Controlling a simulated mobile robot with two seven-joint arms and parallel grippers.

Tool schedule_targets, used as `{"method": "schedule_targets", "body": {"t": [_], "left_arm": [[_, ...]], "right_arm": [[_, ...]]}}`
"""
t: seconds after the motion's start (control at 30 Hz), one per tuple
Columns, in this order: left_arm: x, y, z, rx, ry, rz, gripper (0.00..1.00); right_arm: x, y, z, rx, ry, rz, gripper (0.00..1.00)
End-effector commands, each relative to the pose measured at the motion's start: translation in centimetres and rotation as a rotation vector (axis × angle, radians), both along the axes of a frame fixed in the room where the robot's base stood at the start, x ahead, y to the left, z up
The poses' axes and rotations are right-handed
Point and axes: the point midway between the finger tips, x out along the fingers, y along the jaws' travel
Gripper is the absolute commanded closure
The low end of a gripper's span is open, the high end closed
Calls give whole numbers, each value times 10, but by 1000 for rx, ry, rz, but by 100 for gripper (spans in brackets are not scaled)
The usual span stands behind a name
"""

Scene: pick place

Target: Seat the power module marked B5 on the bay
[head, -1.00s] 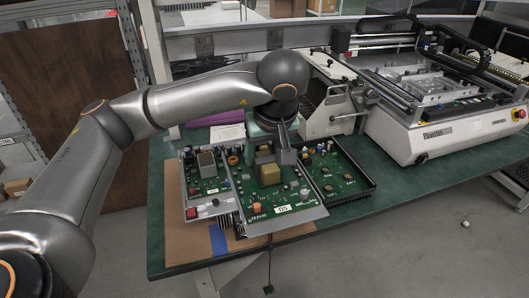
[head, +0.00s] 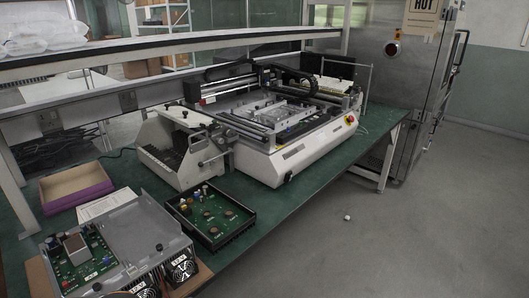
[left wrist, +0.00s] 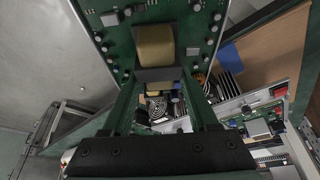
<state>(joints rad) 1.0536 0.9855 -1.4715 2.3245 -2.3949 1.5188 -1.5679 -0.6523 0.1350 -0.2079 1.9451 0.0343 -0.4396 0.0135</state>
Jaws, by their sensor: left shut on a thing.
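In the left wrist view my left gripper (left wrist: 160,92) is shut on the grey handle of a power module (left wrist: 205,45), a green board with a tan block and small capacitors. No label can be read on it there. Beyond the fingers, blurred parts and a fan show below the board. In the head view the bay (head: 140,235) is a grey metal chassis at the lower left, with a bare grey area and fans at its front. Another green module (head: 75,257) sits in its left part. My right gripper is not in view.
A black-rimmed green board unit (head: 212,217) stands right of the bay on the green table (head: 270,208). A purple-sided tray (head: 77,188) and a white sheet (head: 106,204) lie behind it. A white machine (head: 265,155) fills the table's far part.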

Motion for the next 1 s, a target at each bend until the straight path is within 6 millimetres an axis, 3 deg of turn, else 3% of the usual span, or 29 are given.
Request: {"method": "schedule_targets", "body": {"t": [0.33, 0.7, 1.0], "left_arm": [[-29, -15, -64, -1, -4, -228, 100], [-26, -26, -59, -15, -18, -243, 100], [-27, -21, -59, -11, -13, -228, 100]], "right_arm": [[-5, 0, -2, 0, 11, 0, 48], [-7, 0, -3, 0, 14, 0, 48], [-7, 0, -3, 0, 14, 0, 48]]}}
